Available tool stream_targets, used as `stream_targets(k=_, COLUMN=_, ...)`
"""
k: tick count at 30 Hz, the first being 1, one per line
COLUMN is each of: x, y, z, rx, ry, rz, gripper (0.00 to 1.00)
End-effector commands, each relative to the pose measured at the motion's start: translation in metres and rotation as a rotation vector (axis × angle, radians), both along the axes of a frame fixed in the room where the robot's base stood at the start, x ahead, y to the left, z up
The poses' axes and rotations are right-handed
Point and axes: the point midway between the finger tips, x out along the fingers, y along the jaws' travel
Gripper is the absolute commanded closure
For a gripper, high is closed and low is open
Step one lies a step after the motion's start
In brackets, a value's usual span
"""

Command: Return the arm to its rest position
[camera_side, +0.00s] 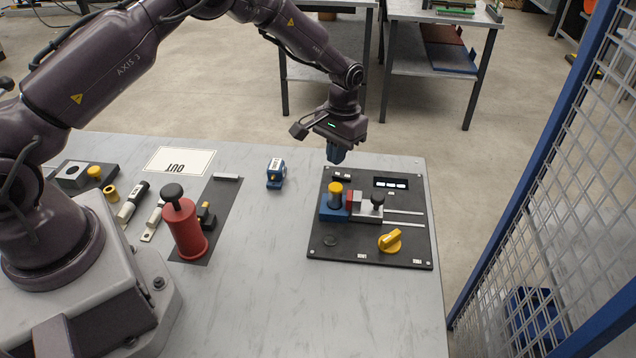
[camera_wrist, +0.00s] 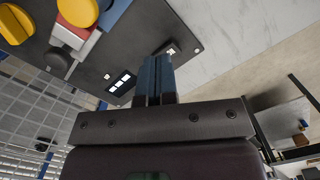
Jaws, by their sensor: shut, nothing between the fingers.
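My gripper (camera_side: 337,153) hangs from my arm above the back edge of the dark panel, clear of the parts on it. In the wrist view its blue fingers (camera_wrist: 154,80) are together with nothing between them. The dark panel (camera_side: 337,258) lies on the right part of the table and carries a blue block with a yellow-topped post (camera_side: 335,194), a grey block with a black knob (camera_side: 371,208) and a yellow rotary knob (camera_side: 390,240). The yellow tops also show in the wrist view at its upper left (camera_wrist: 78,11).
A red cylinder with a black knob (camera_side: 184,225) stands on a dark strip at the left. A small blue device (camera_side: 275,173), an OUT sheet (camera_side: 180,161) and hand tools (camera_side: 133,203) lie on the table (camera_side: 280,290). A blue-framed mesh fence (camera_side: 530,170) stands at the right. The table's front middle is clear.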

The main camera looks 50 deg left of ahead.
Motion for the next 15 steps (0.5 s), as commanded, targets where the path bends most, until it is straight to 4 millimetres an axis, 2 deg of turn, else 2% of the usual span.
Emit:
stream_targets(k=8, x=-0.059, y=-0.004, z=0.091, rx=-0.007, ry=-0.023, rz=-0.075, gripper=1.0)
stream_targets(k=15, x=-0.129, y=-0.009, z=0.173, rx=-0.006, ry=-0.11, rz=-0.133, gripper=1.0)
